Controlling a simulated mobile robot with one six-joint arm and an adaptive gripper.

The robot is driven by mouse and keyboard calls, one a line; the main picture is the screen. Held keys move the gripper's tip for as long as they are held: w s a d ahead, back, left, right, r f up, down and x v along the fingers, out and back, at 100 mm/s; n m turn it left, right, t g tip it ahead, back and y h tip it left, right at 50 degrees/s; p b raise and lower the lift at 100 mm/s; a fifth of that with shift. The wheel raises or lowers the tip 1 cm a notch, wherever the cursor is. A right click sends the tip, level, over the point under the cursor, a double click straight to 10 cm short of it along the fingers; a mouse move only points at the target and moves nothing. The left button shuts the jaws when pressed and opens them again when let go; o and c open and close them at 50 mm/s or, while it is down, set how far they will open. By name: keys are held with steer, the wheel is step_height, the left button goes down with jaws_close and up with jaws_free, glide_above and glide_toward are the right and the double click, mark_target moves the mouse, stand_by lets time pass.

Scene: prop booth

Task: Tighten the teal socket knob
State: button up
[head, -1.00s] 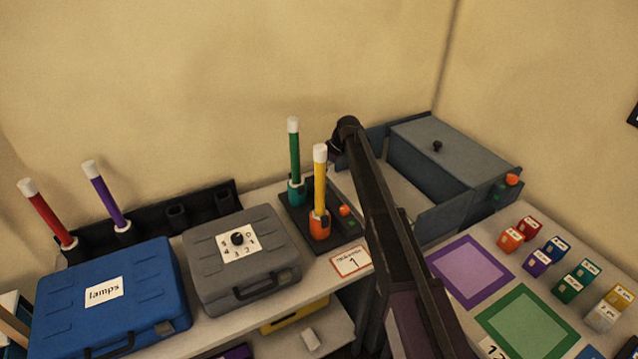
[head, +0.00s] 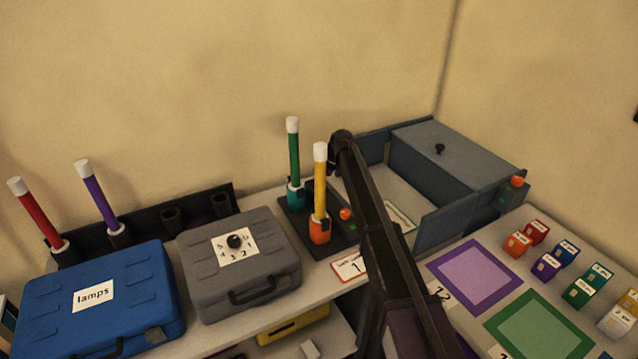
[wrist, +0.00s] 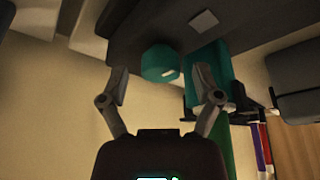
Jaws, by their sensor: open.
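The teal knob (wrist: 161,63) shows in the wrist view, just ahead of and between my fingertips, with a small light mark on its face. My gripper (wrist: 162,85) is open and no finger visibly touches the knob. The teal socket (wrist: 207,65) is beside it in the wrist view, near my right finger. In the head view the teal socket (head: 296,192) stands on a dark base (head: 290,222) and holds a green tube (head: 293,150) with a white cap, upright. My arm hides the gripper and the teal knob in the head view.
An orange socket (head: 319,230) with a yellow tube (head: 320,185) stands in front, beside an orange knob (head: 346,214). A grey case (head: 240,275) is to the left. A blue-grey bin with a lid (head: 455,150) is to the right.

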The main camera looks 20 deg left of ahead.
jaws_close()
steer(key=shift+a, duration=0.3)
steer(key=shift+d, duration=0.2)
steer(key=shift+d+m, duration=0.1)
steer(key=shift+m, duration=0.3)
steer(key=m+t, duration=0.2)
steer(key=m, duration=0.2)
steer(key=shift+s, duration=0.15)
steer(key=shift+m+t+h, duration=0.6)
steer(key=shift+m, duration=1.4)
